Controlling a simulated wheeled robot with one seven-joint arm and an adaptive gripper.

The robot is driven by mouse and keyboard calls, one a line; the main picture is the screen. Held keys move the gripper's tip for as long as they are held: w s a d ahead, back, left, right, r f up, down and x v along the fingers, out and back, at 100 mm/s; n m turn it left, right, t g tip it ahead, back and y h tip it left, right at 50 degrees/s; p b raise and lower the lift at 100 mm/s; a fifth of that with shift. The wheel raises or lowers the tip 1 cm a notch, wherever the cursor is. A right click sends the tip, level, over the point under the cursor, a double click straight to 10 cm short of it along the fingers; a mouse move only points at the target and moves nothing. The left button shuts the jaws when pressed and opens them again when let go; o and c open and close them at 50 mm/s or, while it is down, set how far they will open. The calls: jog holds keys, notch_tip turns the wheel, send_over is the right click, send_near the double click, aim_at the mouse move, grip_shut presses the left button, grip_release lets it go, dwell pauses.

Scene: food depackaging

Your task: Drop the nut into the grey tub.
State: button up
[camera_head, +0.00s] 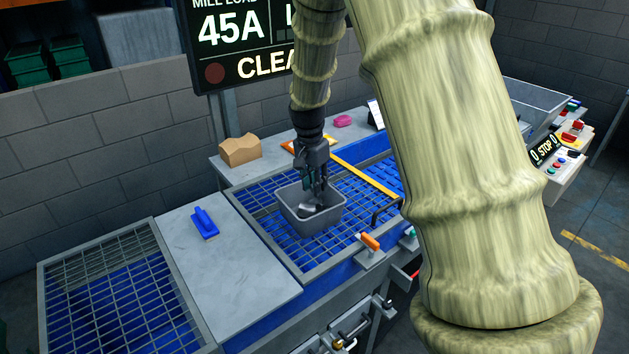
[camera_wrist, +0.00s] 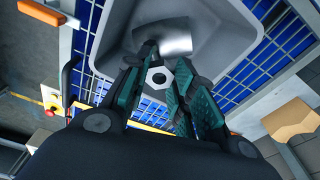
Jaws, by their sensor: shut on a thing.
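The grey tub (camera_head: 318,226) sits on the blue-backed grate, and it also fills the upper part of the wrist view (camera_wrist: 228,50). My gripper (camera_head: 318,200) points down into the tub's opening. In the wrist view, the nut (camera_wrist: 158,78) is a pale hexagonal piece with a dark hole. It lies between the green-padded fingertips of my gripper (camera_wrist: 160,68), which is shut on it above the tub's floor. In the head view I cannot make out the nut clearly. A shiny metal piece (camera_wrist: 176,39) lies inside the tub, beyond the fingertips.
A yellow bar (camera_head: 364,177) crosses the grate behind the tub. An orange-handled clamp (camera_head: 370,242) is at the front edge. A blue scraper (camera_head: 205,223) lies on the metal plate at left. A cardboard box (camera_head: 239,150) and a pink item (camera_head: 343,121) stand on the back ledge.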

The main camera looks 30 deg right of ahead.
jog(key=shift+s+f, duration=0.2)
jog(key=shift+f, duration=0.1)
jog(key=shift+w+f, duration=0.2)
jog(key=o, duration=1.1)
jog(key=shift+s+r, duration=0.1)
jog(key=shift+s, duration=0.05)
jog(key=r, duration=0.4)
jog(key=a+r, duration=0.1)
jog(key=r, duration=0.6)
jog(key=shift+s+a+r, duration=0.1)
jog(key=shift+a+r, duration=0.1)
jog(key=shift+r, duration=0.2)
